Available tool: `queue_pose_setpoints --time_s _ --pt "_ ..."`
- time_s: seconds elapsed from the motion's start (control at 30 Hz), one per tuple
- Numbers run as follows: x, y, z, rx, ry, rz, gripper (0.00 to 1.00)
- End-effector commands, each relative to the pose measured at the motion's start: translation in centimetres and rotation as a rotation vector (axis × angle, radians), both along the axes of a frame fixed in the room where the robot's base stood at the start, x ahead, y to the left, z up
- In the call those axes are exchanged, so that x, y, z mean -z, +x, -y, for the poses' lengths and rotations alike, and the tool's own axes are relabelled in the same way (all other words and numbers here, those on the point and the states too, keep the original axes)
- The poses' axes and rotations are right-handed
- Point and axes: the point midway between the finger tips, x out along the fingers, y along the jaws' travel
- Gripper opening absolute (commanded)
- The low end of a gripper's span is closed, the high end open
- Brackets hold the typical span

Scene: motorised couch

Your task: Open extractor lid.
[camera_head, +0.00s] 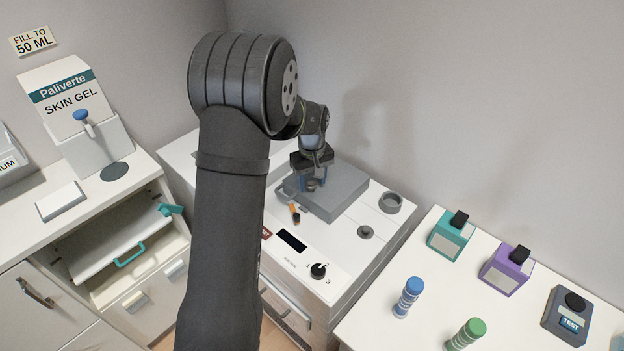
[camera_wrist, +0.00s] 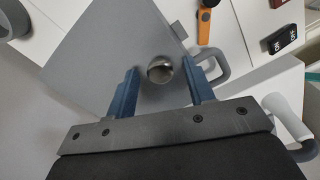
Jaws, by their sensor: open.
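The extractor is a white cabinet-like unit with a grey square lid (camera_head: 347,188) on its top; the lid looks closed and flat. The lid also fills much of the wrist view (camera_wrist: 95,65), with a round metallic knob (camera_wrist: 160,69) on it. A grey loop handle (camera_wrist: 217,70) is at the lid's edge. My gripper (camera_head: 312,185) points down over the lid's near left part. In the wrist view my gripper's blue fingers (camera_wrist: 159,75) are spread, with the knob between their tips and gaps on both sides. Whether the fingers have reached the knob's height is unclear.
A gel dispenser (camera_head: 85,120) stands left; coloured bottles (camera_head: 408,297) stand right.

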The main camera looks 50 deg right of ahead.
Motion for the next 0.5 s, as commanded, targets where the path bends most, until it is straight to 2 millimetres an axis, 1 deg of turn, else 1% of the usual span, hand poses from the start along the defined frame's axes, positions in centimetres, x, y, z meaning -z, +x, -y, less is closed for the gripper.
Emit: queue_pose_setpoints --time_s 0.07,0.1,0.17,0.2,0.33,0.5 --pt "-0.01 0.00 0.00 0.000 0.000 0.000 0.49" --pt "-0.01 0.00 0.00 0.000 0.000 0.000 0.45" --pt "-0.02 0.00 0.00 0.000 0.000 0.000 0.33" --pt "-0.02 0.00 0.00 0.000 0.000 0.000 0.25" --pt "-0.03 0.00 0.00 0.000 0.000 0.000 0.00" --pt "-0.07 0.00 0.02 0.000 0.000 0.000 0.00"
